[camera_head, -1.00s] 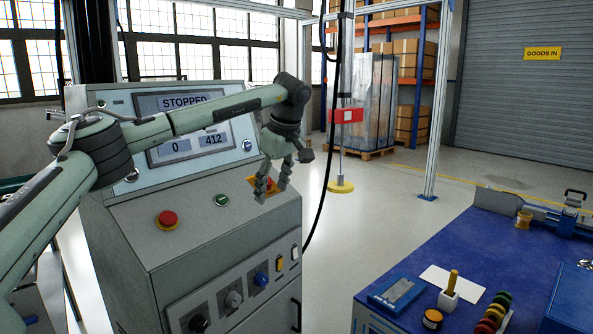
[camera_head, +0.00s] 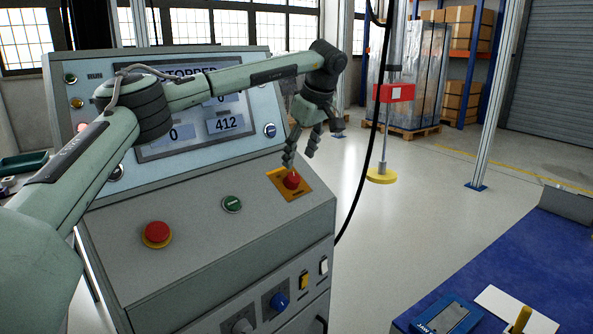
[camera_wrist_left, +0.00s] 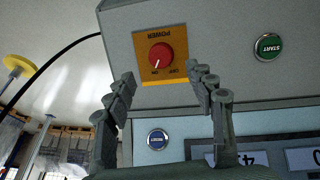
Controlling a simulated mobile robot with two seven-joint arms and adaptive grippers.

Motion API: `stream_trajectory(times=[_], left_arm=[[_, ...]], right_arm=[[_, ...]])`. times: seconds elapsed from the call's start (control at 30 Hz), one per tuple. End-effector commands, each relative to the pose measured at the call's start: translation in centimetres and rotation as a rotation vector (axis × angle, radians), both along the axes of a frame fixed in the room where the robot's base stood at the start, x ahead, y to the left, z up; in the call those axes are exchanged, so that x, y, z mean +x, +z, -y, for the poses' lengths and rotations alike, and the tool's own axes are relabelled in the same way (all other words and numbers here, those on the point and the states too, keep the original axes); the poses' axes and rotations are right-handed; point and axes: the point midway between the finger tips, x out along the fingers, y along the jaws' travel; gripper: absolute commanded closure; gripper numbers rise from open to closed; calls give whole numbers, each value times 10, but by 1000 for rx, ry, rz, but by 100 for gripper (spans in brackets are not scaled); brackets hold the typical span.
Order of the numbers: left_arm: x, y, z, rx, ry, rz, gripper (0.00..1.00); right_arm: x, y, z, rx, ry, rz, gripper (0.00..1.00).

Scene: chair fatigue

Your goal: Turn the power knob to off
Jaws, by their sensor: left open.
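The red power knob (camera_head: 291,180) sits on an orange plate (camera_head: 277,175) at the right of the console's sloped panel. In the left wrist view the knob (camera_wrist_left: 161,57) appears upside down; its white mark points to the lower left, towards the ON label, with OFF to the right. My left gripper (camera_head: 300,155) is open and empty, just above and behind the knob in the head view. In the left wrist view its fingers (camera_wrist_left: 160,75) stand apart on either side of the plate, not touching the knob. My right gripper is not in view.
A red emergency button (camera_head: 157,233) and a green START button (camera_head: 232,203) share the panel. Behind it, the screen (camera_head: 225,124) reads STOPPED, partly covered by my left arm. A blue table (camera_head: 530,260) stands at right, with open floor between.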

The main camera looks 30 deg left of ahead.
Motion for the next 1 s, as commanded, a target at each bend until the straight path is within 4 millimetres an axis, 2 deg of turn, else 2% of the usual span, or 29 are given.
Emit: stream_trajectory(times=[0.2,0.4,0.77,1.0], left_arm=[[5,-33,-14,1,3,-4,45],[9,-56,-23,0,2,-1,45],[11,-64,-25,0,1,-1,45],[11,-63,-25,0,1,-1,73]], right_arm=[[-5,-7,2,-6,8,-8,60],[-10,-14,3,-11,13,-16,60],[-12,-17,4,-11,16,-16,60],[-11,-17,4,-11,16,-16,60]])
